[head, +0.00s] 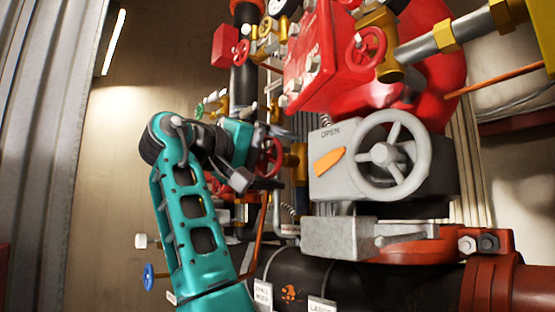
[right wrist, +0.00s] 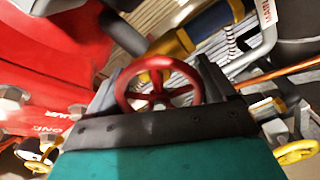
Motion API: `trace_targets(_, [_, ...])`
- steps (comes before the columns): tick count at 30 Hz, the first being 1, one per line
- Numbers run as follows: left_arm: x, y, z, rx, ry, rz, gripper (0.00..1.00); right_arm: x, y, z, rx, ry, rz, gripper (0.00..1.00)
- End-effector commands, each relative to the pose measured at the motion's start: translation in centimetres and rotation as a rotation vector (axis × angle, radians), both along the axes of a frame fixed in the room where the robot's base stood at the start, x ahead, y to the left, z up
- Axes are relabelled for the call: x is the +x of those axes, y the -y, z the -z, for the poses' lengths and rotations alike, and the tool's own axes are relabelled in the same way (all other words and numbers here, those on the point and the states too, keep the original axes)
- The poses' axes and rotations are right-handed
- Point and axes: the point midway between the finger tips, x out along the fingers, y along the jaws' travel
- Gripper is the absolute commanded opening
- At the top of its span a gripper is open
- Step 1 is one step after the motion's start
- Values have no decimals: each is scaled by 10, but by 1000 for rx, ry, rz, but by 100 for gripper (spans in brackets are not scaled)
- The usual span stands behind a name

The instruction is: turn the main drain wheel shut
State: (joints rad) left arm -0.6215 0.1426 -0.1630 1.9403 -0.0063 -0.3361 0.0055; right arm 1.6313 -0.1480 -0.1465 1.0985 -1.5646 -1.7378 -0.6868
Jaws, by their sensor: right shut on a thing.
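A small red handwheel (head: 280,156), which I take for the main drain wheel, sits on a brass-coloured valve (head: 298,160) left of the large grey wheel. My right gripper (head: 270,158) reaches it from the left, with one finger above it and one below. In the right wrist view the red wheel (right wrist: 157,98) fills the gap between the dark fingers, and the right gripper (right wrist: 161,82) is shut on it. Its hub and spokes face the camera. The exact finger contact is partly hidden. My left gripper is out of view.
A red box (head: 310,60) and another red wheel (head: 364,48) are above. A dark pipe (head: 370,285) runs below.

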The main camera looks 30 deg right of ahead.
Motion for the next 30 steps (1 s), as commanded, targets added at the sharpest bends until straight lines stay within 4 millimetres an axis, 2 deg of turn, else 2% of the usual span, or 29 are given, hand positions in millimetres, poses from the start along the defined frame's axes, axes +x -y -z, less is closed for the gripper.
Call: trace_targets(30, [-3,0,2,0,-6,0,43,-1,0,-1,73,966,0,53])
